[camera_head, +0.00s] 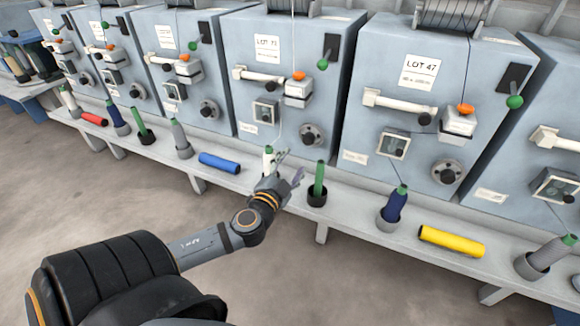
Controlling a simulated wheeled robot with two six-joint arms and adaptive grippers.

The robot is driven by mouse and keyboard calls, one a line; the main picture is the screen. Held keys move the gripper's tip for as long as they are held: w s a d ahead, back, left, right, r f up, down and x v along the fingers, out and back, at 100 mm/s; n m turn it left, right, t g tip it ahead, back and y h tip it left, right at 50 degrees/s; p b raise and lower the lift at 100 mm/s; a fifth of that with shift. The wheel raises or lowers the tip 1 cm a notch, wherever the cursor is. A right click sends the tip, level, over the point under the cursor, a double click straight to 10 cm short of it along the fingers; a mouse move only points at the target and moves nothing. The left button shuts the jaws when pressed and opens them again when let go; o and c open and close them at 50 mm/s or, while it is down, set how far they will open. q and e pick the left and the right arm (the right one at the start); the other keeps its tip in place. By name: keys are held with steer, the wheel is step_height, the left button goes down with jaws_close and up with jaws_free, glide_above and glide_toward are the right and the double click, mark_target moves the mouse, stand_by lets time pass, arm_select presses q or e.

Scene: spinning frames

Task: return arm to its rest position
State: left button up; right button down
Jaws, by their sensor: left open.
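My left arm comes in from the lower left and reaches toward the shelf in front of the spinning frames. My left gripper (285,172) is open at the shelf edge, in front of the LOT 73 machine. A white bobbin with a green top (268,157) stands upright just behind the gripper, partly hidden by it. I cannot tell whether the fingers touch it. A green spindle in a dark cup (318,185) stands just right of the gripper. My right gripper is not in view.
The shelf (350,208) carries a blue cylinder (220,163), a yellow cylinder (451,241), a red cylinder (95,119), a dark blue bobbin (394,206) and a grey bobbin (549,252). Grey machines (400,80) line the back. The floor (120,200) in front is clear.

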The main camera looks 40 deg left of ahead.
arm_select(q)
steer(key=shift+s+d, duration=0.15)
steer(key=shift+s, duration=0.5)
